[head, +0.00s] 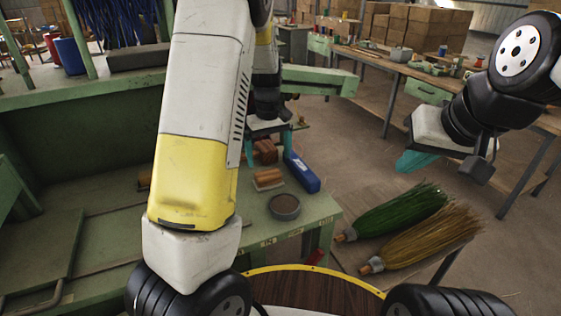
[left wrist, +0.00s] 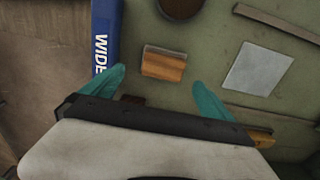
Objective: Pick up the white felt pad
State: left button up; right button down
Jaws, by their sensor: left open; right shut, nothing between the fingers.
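The white felt pad (left wrist: 258,68) is a pale, flat square lying on the green bench top, in the right part of the left wrist view. I cannot see it in the head view, where my left arm covers part of the bench. My left gripper (head: 268,138) has teal fingers pointing down above the bench. In the left wrist view my left gripper (left wrist: 157,78) is open and empty, with the pad beyond its right finger. My right gripper (head: 413,160) is shut and empty, held up at the right, away from the bench.
A brown wooden block (left wrist: 163,64) lies in front of the left fingers. A blue box (head: 303,172) and a dark round dish (head: 284,206) are nearby. A thin strip (left wrist: 278,20) lies beyond the pad. Green (head: 400,210) and straw (head: 430,240) brooms lie at the right.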

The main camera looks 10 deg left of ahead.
aim_at(268, 173)
pick_arm(q)
jog(key=f, duration=0.7)
jog(key=shift+s+a+f, duration=0.2)
jog(key=shift+s, duration=0.05)
jog(key=c, duration=1.5)
jog(key=shift+r, duration=0.1)
jog(key=shift+r, duration=0.65)
notch_tip(268, 173, up, 2)
jog(key=shift+r, duration=0.2)
jog(key=s+d, duration=0.1)
jog(key=s, duration=0.4)
jog(key=s+d, duration=0.2)
jog(key=s, duration=0.3)
jog(key=s+d+r, duration=0.1)
jog(key=s+d, duration=0.1)
jog(key=s, duration=0.3)
jog(key=shift+d, duration=0.15)
